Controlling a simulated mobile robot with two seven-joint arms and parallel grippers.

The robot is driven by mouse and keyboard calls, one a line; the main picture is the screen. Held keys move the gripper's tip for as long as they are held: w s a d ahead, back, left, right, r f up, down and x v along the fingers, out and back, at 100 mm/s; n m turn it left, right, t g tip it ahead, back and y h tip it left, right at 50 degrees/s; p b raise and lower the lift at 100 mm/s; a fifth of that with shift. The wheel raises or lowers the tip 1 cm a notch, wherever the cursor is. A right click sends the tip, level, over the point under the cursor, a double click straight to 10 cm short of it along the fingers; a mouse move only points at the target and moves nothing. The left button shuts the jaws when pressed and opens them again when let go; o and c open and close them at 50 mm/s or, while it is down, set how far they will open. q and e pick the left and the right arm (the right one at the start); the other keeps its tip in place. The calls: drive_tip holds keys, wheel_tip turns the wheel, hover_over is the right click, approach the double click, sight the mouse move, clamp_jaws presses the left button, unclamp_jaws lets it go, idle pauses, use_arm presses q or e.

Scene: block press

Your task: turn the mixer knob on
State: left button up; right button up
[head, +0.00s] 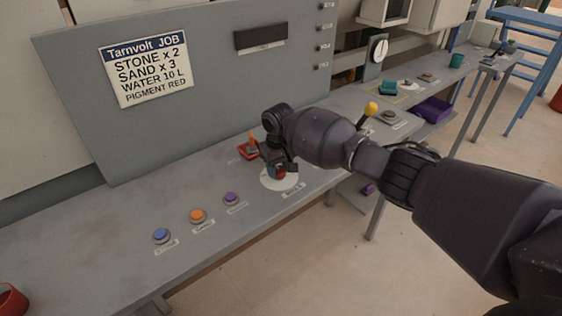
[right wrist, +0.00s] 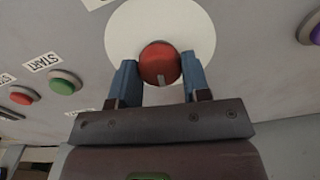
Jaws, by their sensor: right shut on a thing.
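The mixer knob is a red round knob on a white disc (head: 267,184) on the grey bench panel. In the right wrist view the knob (right wrist: 159,62) sits between blue fingers, with a small pale mark at its lower edge, toward my palm. My right gripper (right wrist: 159,68) is shut on the knob, one finger on each side. In the head view the right gripper (head: 278,170) is over the disc and hides much of the knob. The label below the disc is too small to read surely. My left gripper is not in view.
Blue (head: 161,235), orange (head: 198,215) and purple (head: 232,198) buttons line the bench left of the disc. A red-based lever (head: 249,149) stands close behind the gripper. A yellow-topped lever (head: 370,109) is to the right. A green button (right wrist: 65,82) shows in the wrist view.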

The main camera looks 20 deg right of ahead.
drive_tip(key=m+p, duration=0.4)
drive_tip(key=shift+s, duration=0.1)
drive_tip(key=shift+m+p, duration=0.7)
drive_tip(key=shift+m, duration=0.4)
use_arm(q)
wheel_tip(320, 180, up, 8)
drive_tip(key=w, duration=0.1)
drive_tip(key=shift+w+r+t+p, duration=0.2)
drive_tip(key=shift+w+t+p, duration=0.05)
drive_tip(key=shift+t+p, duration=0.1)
use_arm(e)
drive_tip(key=shift+f+m, duration=0.1)
drive_tip(key=shift+m, duration=0.4)
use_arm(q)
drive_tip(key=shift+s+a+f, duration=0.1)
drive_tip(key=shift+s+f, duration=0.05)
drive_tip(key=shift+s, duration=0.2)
use_arm(e)
drive_tip(key=o, duration=0.9)
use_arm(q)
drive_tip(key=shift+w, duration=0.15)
